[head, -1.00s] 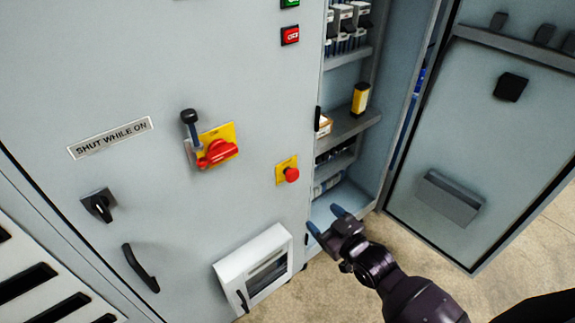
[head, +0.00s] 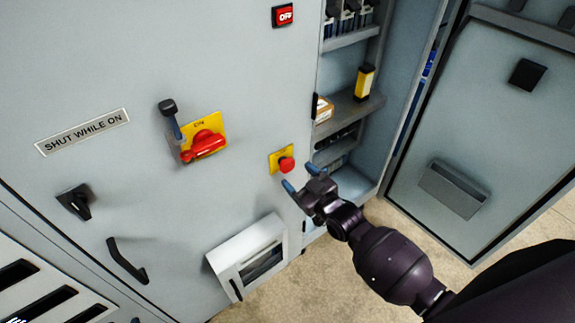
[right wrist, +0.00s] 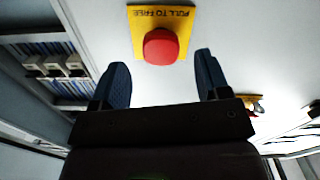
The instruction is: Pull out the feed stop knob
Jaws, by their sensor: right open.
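The feed stop knob (head: 287,165) is a red mushroom knob on a yellow plate (head: 275,157) on the grey cabinet front. In the right wrist view the knob (right wrist: 161,46) lies ahead of the fingertips, between their lines, and the plate (right wrist: 163,14) reads "PULL TO FREE", upside down. My right gripper (head: 301,178) is open and empty, just below and to the right of the knob in the head view. Its two blue fingers (right wrist: 160,75) also show in the right wrist view, apart from the knob. My left gripper is not in view.
A red rotary switch (head: 204,146) on a yellow plate and a black-knobbed lever (head: 168,108) are left of the knob. A white box (head: 250,257) juts out below. The open cabinet bay (head: 350,100) and its door (head: 450,150) are to the right.

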